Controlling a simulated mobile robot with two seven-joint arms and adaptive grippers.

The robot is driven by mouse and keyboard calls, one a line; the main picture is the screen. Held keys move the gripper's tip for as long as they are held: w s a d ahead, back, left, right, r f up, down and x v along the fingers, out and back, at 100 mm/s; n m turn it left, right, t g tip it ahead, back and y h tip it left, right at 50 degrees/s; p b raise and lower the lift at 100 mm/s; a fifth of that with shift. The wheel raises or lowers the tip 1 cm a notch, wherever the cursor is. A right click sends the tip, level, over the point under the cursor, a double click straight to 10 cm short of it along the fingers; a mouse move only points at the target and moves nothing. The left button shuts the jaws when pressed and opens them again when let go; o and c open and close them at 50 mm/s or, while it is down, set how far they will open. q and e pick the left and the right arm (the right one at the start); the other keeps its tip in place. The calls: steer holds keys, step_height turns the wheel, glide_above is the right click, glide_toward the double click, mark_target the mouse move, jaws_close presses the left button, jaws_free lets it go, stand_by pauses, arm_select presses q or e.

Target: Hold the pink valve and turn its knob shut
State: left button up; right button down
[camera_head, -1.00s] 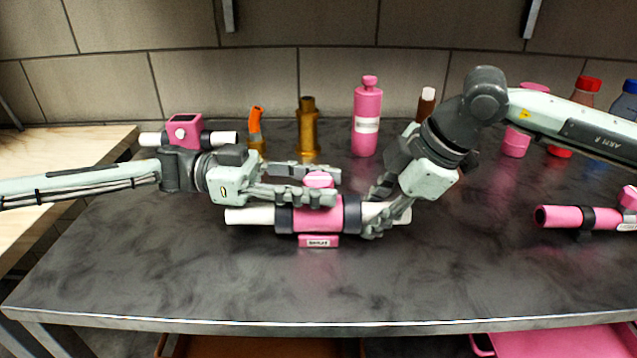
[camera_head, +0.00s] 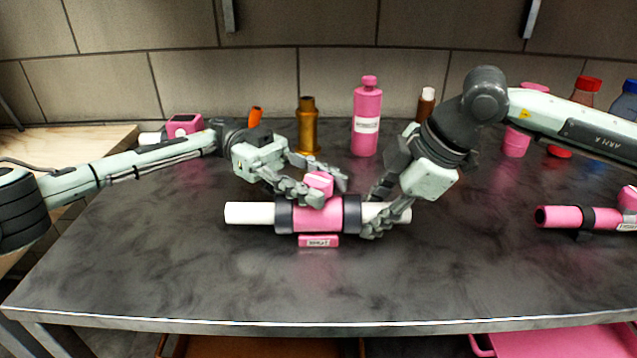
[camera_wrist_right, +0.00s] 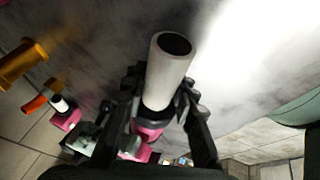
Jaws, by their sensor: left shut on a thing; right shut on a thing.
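The pink valve (camera_head: 342,213) lies on the dark table in the head view, with black collars and a white pipe (camera_head: 248,213) out of each side. Its pink knob (camera_head: 319,181) sits on top. My left gripper (camera_head: 332,188) is shut on the knob, fingers slanting in from the upper left. My right gripper (camera_head: 382,217) is shut on the right-hand white pipe close to the black collar. In the right wrist view my right gripper (camera_wrist_right: 163,105) has its fingers on both sides of the white pipe (camera_wrist_right: 167,75); the valve's pink body is partly hidden below.
A pink bottle (camera_head: 367,125), a brass fitting (camera_head: 307,128) and a brown bottle (camera_head: 426,103) stand behind the valve. A pink pipe piece (camera_head: 563,217) lies at the right. Another pink valve (camera_head: 184,125) stands at the back left, behind my left arm. The table front is clear.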

mark_target(318, 179)
arm_select(q)
steer(key=shift+m+g+y, duration=0.6)
steer(key=shift+g+y, duration=0.1)
steer(key=o, duration=1.2)
step_height(318, 179, up, 10)
steer(key=shift+r, duration=0.1)
